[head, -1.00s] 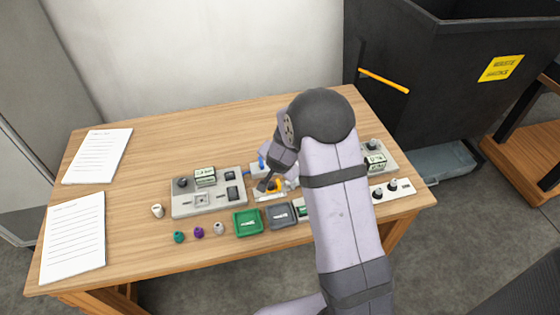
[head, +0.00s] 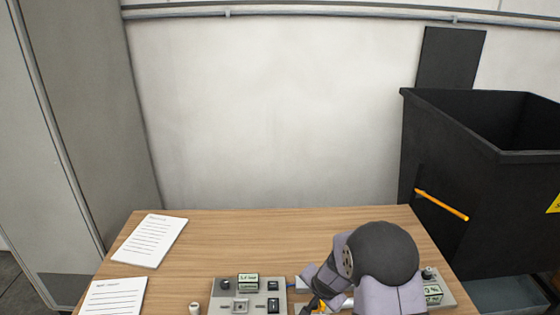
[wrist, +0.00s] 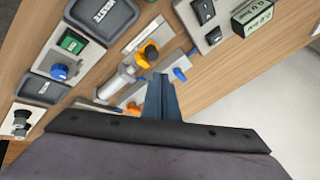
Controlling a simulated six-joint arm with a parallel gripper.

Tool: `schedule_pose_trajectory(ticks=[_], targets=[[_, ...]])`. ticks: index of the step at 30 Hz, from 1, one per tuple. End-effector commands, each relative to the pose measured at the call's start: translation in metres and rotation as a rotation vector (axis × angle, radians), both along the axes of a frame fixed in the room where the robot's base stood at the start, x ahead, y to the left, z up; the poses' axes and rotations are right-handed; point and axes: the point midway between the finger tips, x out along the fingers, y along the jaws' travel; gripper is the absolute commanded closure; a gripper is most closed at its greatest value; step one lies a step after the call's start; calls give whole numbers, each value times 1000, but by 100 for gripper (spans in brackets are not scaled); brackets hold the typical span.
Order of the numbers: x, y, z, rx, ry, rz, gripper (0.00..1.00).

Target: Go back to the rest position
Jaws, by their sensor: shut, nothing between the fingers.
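My gripper (head: 316,304) is low in the head view, above the bench and to the right of a grey control box (head: 258,300). Its lower part is cut off by the frame. In the wrist view my gripper (wrist: 161,82) is shut, with its dark blue fingers together and nothing between them. Just beyond the tips is a pale fixture with a yellow and black knob (wrist: 148,54) and blue ends. I cannot tell whether the fingers touch it.
The wooden bench (head: 290,235) is clear toward the wall. Papers (head: 150,240) lie at left. A second instrument (head: 437,288) stands right of my arm. A black bin (head: 450,190) is beyond the right edge. The wrist view shows a dark tray (wrist: 100,16) and a green block (wrist: 72,42).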

Motion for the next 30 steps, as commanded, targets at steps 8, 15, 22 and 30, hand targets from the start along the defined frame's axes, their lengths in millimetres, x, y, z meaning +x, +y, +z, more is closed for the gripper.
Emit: schedule_pose_trajectory(ticks=[8,15,22,30], targets=[[-145,39,-48,36,443,433,100],[-290,19,5,0,768,801,100],[-323,-8,53,-114,743,888,100],[-299,-11,90,-186,570,851,100]])
